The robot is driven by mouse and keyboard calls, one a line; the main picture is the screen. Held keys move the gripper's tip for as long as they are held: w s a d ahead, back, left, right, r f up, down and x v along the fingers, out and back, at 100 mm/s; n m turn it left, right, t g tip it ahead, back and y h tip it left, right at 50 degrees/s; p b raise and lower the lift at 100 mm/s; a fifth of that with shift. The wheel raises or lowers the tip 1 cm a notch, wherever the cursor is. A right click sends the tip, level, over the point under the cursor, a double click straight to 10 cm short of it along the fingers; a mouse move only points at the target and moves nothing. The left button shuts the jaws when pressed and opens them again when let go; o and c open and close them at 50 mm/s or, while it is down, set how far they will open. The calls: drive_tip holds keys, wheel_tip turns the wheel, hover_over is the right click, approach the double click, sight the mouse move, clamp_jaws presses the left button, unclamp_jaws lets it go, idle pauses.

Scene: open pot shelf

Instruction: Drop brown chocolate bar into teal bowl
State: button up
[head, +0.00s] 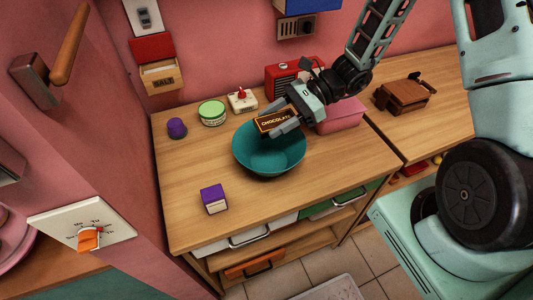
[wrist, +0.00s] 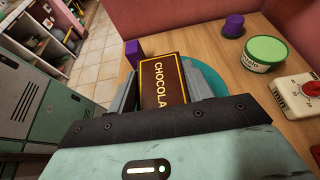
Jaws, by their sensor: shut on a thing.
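The brown chocolate bar (head: 275,121), lettered in yellow, is between the fingers of my gripper (head: 279,124). My gripper is shut on it and holds it over the upper part of the teal bowl (head: 268,163). In the wrist view the chocolate bar (wrist: 163,82) stands out between the two grey fingers of my gripper (wrist: 163,85). The teal bowl (wrist: 207,76) shows behind the bar there, mostly hidden. The bowl stands on the wooden counter, and its visible inside looks empty.
A purple and white box (head: 213,198) stands left of the bowl's front. A pink box (head: 339,116) is right.

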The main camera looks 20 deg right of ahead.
wheel_tip(320, 180, down, 5)
drive_tip(key=b, duration=0.3)
drive_tip(key=o, duration=1.1)
drive_tip(key=shift+d+r, duration=0.1)
drive_tip(key=b+v, duration=0.2)
drive_tip(key=v, duration=1.5)
drive_tip(key=shift+d, duration=0.15)
